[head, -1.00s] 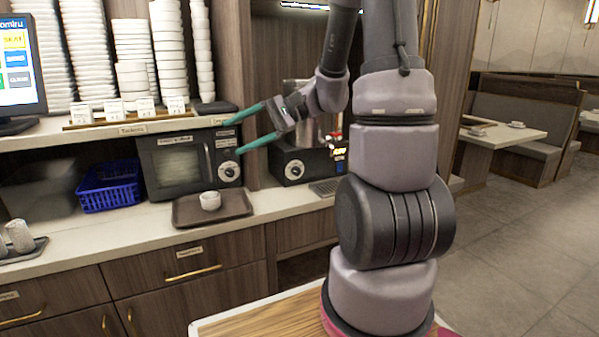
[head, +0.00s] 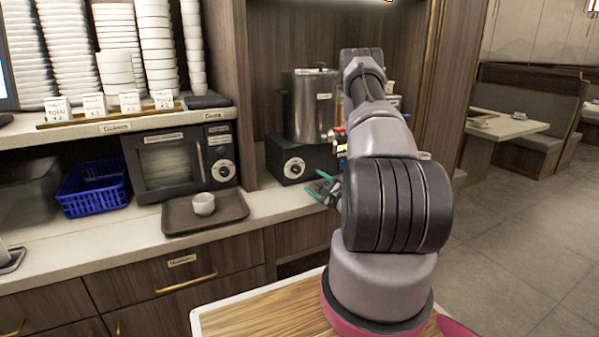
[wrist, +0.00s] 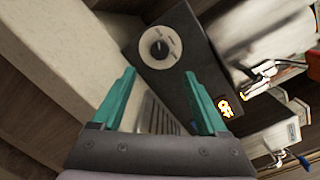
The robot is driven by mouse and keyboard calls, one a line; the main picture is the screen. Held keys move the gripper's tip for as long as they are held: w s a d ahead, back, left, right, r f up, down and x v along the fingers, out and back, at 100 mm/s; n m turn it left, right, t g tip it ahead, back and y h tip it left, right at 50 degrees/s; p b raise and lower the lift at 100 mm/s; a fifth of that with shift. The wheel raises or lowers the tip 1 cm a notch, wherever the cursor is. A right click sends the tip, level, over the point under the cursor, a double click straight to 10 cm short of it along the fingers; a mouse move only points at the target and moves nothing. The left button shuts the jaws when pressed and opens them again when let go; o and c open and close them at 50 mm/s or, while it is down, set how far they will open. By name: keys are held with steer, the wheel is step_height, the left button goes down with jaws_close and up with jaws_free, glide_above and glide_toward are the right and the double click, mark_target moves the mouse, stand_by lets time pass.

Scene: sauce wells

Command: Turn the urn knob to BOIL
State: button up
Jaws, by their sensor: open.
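The urn (head: 310,104) is a steel cylinder on a black base in the head view. The urn knob (head: 294,168) is a dark dial on a white disc on the base's front face. In the wrist view the knob (wrist: 159,49) shows at top centre, beyond the fingertips, with its small markings unreadable. My gripper (head: 318,184) has teal fingers and is open and empty, just right of and below the knob in the head view. In the wrist view my gripper (wrist: 160,85) has its fingers spread wide. Nothing touches the knob.
A microwave (head: 179,162) with its own dial stands left of the urn. A brown tray (head: 236,209) with a white cup (head: 203,204) sits in front of it. A metal drip grate (wrist: 157,115) lies on the counter below the urn. A tap (wrist: 262,72) is beside it.

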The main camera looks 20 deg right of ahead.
mark_target(298, 171)
steer(key=w, duration=0.3)
steer(key=w+a, duration=0.1)
steer(key=w, duration=0.6)
steer(key=shift+w+a, duration=0.15)
steer(key=shift+w, duration=0.05)
jaws_close()
